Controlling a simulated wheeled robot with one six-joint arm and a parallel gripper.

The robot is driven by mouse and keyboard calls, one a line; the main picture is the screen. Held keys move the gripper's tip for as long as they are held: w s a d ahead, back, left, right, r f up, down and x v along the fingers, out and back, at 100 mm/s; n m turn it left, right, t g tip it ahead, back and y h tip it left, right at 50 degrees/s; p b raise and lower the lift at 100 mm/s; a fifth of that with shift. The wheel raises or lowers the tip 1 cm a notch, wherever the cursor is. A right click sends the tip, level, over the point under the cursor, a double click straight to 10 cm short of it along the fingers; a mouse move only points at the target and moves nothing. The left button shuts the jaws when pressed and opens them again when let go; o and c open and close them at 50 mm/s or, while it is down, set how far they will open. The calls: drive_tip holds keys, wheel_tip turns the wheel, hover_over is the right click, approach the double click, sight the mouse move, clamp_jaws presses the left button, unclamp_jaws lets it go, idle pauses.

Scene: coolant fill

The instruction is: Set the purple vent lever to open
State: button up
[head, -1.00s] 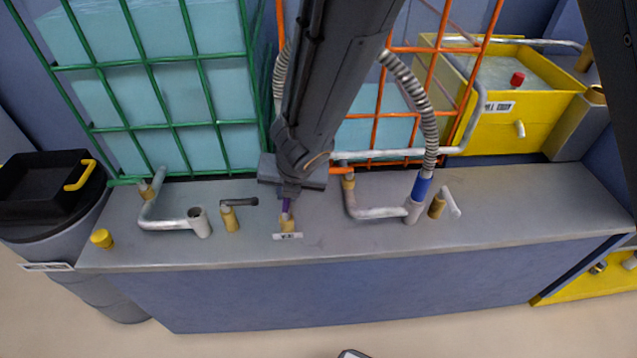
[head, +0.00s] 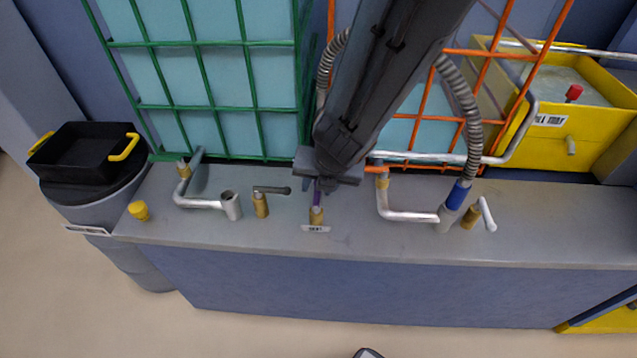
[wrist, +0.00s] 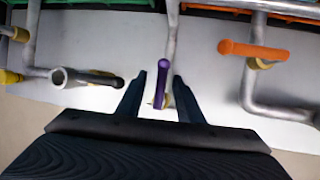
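The purple vent lever (head: 317,197) sits on a brass fitting (head: 317,215) on the grey bench, with a small white label in front of it. In the wrist view the purple lever (wrist: 162,82) points away from me, between the two dark fingers. My gripper (wrist: 164,80) is open, with one finger on each side of the lever. Slim gaps show beside the lever, and I cannot tell whether either finger touches it. In the head view my gripper (head: 322,180) covers the lever's far end. The label's text is too small to read.
A dark-handled valve (head: 261,203) and an open grey pipe end (head: 231,206) stand left of the lever. A bent pipe (head: 400,215) and blue-collared hose (head: 458,194) stand right. Green (head: 247,107) and orange (head: 400,130) cage bars rise behind. The bench front is clear.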

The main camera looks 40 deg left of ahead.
drive_tip(key=p+v, duration=0.5)
drive_tip(key=v, duration=0.2)
drive_tip(key=shift+d+r, duration=0.15)
drive_tip(key=shift+r, duration=0.25)
idle(0.4)
